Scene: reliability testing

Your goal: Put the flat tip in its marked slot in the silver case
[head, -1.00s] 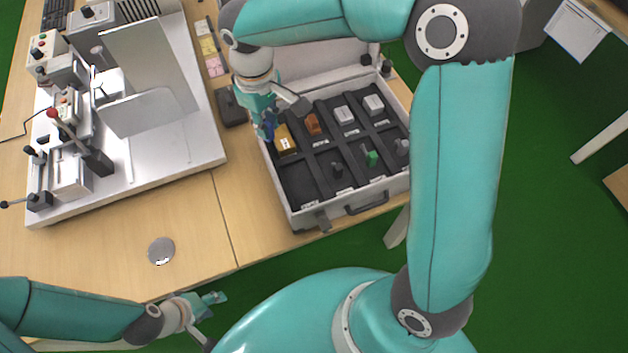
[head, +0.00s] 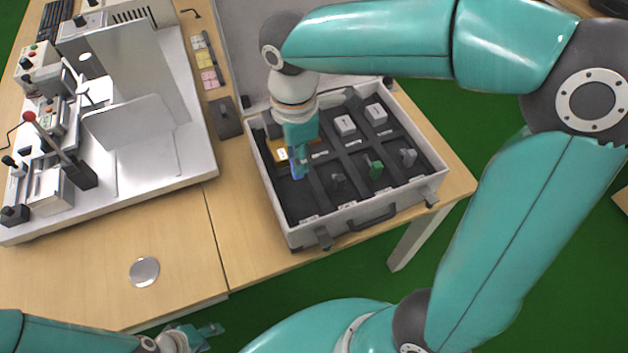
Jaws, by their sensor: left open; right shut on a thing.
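The silver case (head: 276,211) stands open on the table, its dark insert divided into compartments. My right gripper (head: 298,165) points down over the left part of the case. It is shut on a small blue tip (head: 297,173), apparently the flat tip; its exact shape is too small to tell. The tip hangs above the insert, near the front-left compartment (head: 297,203), which looks empty. Any slot marking cannot be made out. My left gripper (head: 210,333) is open and empty at the bottom edge, away from the case.
The case holds a yellow piece (head: 279,150), white blocks (head: 345,125), a green tip (head: 375,168) and grey tips (head: 408,157). A machine on a silver plate (head: 150,190) stands left. A round metal disc (head: 144,271) lies on the clear front table (head: 80,285).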

